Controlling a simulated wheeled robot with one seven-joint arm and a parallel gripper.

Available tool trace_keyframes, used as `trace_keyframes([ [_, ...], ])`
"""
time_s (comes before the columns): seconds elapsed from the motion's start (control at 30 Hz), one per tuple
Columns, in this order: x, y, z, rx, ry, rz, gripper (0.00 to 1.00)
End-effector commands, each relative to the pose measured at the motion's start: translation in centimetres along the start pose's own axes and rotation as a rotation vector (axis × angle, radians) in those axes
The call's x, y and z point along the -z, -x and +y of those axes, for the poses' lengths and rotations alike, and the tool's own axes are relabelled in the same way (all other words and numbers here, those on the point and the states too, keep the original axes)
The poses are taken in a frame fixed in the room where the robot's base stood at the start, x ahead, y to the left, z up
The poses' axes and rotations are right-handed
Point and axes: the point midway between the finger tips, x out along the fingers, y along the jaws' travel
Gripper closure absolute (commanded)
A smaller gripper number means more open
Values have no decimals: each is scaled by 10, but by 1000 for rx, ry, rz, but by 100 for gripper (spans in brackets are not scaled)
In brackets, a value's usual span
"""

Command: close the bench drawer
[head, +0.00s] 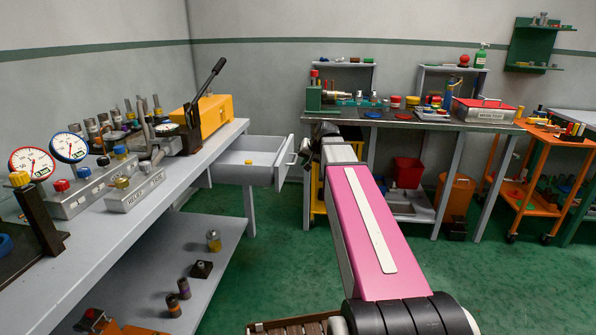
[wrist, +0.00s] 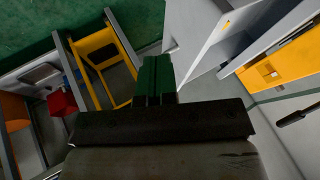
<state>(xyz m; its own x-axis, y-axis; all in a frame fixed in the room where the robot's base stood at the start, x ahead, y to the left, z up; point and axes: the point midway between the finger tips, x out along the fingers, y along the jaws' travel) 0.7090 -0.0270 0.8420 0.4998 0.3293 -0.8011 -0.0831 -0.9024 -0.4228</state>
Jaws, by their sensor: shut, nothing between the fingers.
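The bench drawer (head: 234,172) is a grey box pulled out from the right end of the grey bench on the left. Its front panel and bar handle (head: 292,159) face right, and a small yellow piece (head: 248,162) lies inside. In the wrist view the grey drawer (wrist: 207,50) shows at upper right, beside my fingertips. My gripper (wrist: 155,68) has green fingers pressed together with nothing between them. In the head view my gripper (head: 322,130) is a dark shape just right of the drawer handle, partly hidden by my arm. I cannot tell whether it touches the drawer.
A back table (head: 430,121) stands behind my arm, with a red bin (head: 408,172) below. Green floor (head: 275,240) is open below the drawer.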

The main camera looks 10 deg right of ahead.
Motion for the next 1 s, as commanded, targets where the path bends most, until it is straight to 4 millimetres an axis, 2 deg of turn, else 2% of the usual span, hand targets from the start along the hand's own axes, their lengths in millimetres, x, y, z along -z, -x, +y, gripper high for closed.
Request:
trace_keyframes([
  [0.13, 3, -6, -1, 4, -1, 3, 100],
  [0.27, 3, -24, -1, 4, -1, 2, 100],
  [0.7, 3, -104, -2, 3, -1, 2, 100],
  [0.8, 3, -108, -19, 4, 1, 2, 100],
  [1.0, 3, -116, -34, 3, 1, 3, 100],
])
